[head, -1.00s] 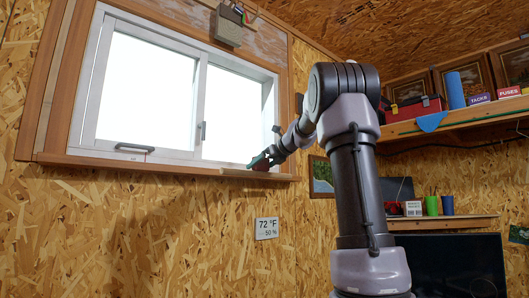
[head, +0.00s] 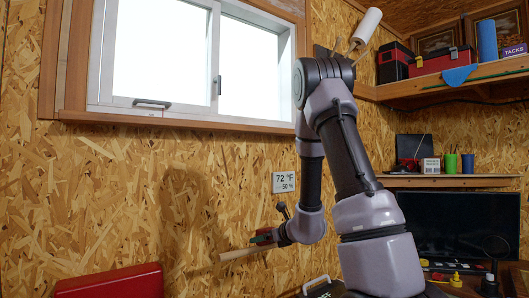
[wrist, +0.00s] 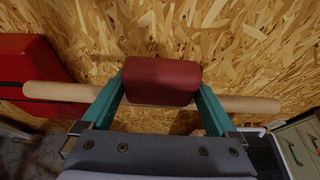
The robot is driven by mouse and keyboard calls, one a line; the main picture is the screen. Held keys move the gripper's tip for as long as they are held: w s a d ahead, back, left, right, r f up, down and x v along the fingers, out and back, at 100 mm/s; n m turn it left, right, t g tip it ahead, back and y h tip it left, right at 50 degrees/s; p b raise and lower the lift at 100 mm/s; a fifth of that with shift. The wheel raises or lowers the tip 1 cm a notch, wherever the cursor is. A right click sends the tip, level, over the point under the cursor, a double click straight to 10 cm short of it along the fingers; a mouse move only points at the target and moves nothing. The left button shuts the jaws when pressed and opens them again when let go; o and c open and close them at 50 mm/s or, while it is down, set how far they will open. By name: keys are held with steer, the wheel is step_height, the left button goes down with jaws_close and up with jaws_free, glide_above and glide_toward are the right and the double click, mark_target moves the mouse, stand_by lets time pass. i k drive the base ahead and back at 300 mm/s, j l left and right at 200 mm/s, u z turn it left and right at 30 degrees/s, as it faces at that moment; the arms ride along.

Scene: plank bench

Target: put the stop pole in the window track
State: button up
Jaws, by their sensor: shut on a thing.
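The stop pole, a light wooden rod (head: 238,253), is held across my gripper (head: 264,238) in front of the wall, well below the window. In the wrist view the pole (wrist: 58,92) sticks out on both sides of the teal fingers, with my gripper (wrist: 160,88) shut on it. A dark red block between the fingertips hides the pole's middle. The window track (head: 245,119) lies along the bottom of the white window frame, above and apart from the pole. My arm covers the right end of the window.
A red box (head: 112,282) stands at lower left; it also shows in the wrist view (wrist: 32,70). A shelf (head: 440,92) with toolboxes and a monitor (head: 450,225) are at right.

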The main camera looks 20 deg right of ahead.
mark_target(257, 121)
steer(key=i+z, duration=0.2)
steer(key=z, duration=0.3)
steer(key=i+z, duration=0.15)
steer(key=z, duration=0.35)
steer(key=i+j+z, duration=0.1)
steer(key=j+z, duration=0.45)
steer(key=j, duration=0.2)
